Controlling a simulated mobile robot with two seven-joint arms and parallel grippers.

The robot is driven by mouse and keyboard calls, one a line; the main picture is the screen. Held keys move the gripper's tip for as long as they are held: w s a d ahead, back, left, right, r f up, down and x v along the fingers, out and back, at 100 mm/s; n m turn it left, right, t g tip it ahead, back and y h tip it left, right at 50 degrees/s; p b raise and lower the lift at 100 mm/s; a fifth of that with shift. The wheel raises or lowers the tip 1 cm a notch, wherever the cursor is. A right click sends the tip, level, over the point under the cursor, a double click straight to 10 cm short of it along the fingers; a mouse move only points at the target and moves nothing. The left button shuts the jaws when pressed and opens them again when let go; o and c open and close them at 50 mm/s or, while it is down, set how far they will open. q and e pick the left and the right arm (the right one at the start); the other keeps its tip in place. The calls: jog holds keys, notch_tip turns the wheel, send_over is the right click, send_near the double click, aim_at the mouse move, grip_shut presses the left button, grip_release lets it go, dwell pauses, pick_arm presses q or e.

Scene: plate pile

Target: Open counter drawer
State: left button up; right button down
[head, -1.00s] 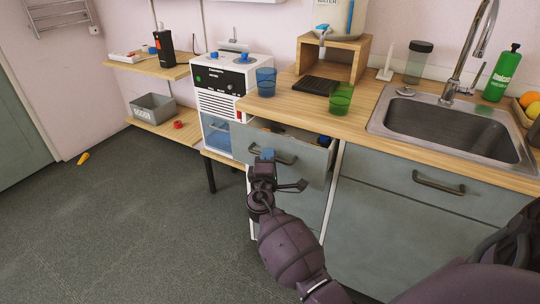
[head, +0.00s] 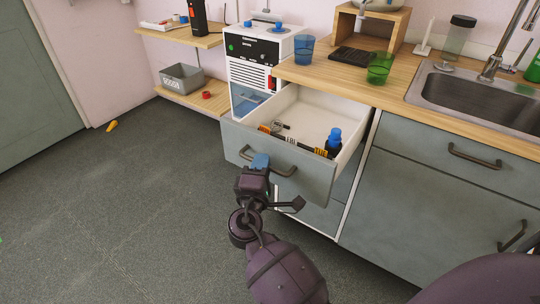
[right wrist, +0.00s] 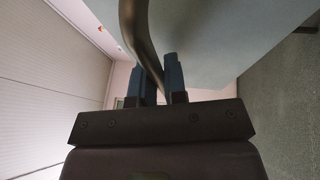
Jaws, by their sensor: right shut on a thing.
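The counter drawer (head: 300,172) is pulled well out from under the wooden counter, and its white inside shows. Its dark curved handle (head: 285,170) is on the grey-green front. My right gripper (head: 260,162) is shut on the handle near its left part. In the right wrist view the handle (right wrist: 133,32) runs between the blue fingertips (right wrist: 160,75). In the drawer are a bottle with a blue cap (head: 334,140) and several small items near the front. My left gripper is not in view.
A blue cup (head: 304,50) and a green cup (head: 380,68) stand on the counter (head: 420,75), left of the sink (head: 470,95). A white machine (head: 262,60) stands left of the drawer.

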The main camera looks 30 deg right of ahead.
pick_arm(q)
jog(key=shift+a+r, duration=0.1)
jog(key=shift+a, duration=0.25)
pick_arm(e)
jog(key=shift+s+a, duration=0.25)
jog(key=shift+a, duration=0.25)
jog(key=shift+s+a, duration=0.2)
jog(key=shift+a, duration=0.25)
jog(key=c, duration=1.2)
grip_release()
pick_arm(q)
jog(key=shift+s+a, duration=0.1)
